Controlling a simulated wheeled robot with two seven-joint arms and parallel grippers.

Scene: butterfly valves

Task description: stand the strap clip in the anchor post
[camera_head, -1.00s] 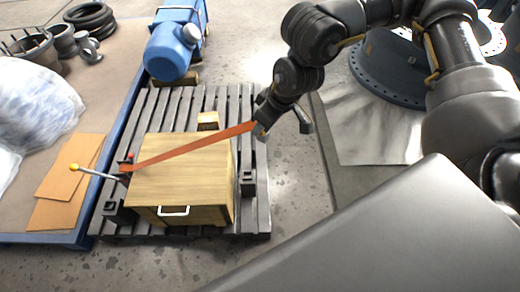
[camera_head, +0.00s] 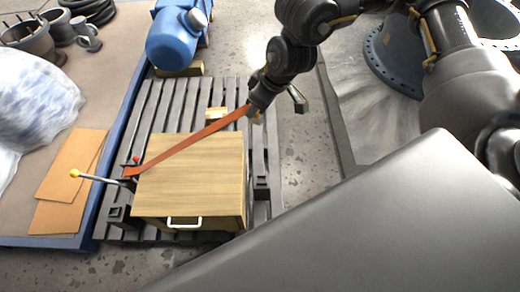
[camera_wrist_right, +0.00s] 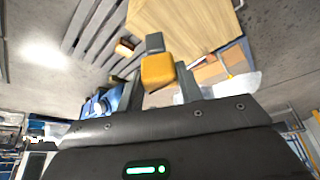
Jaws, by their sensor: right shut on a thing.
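My right gripper (camera_head: 262,104) is shut on the strap clip, in the air beyond the right rear corner of the wooden crate (camera_head: 190,175). In the right wrist view, the yellow clip (camera_wrist_right: 157,71) with a dark end sits between the two fingers. An orange strap (camera_head: 190,142) runs taut from a ratchet with a yellow-knobbed lever (camera_head: 98,179) at the crate's left side up to this gripper. A dark post (camera_head: 262,183), seemingly the anchor post, stands on the pallet right of the crate, apart from the gripper. My left gripper is not in view.
The crate stands on a dark slatted pallet (camera_head: 172,104). A small wooden block (camera_head: 215,113) lies behind it. A blue motor (camera_head: 174,42) stands at the back. A blue-edged platform with cardboard (camera_head: 72,168) is left. Speckled floor is free right of the pallet.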

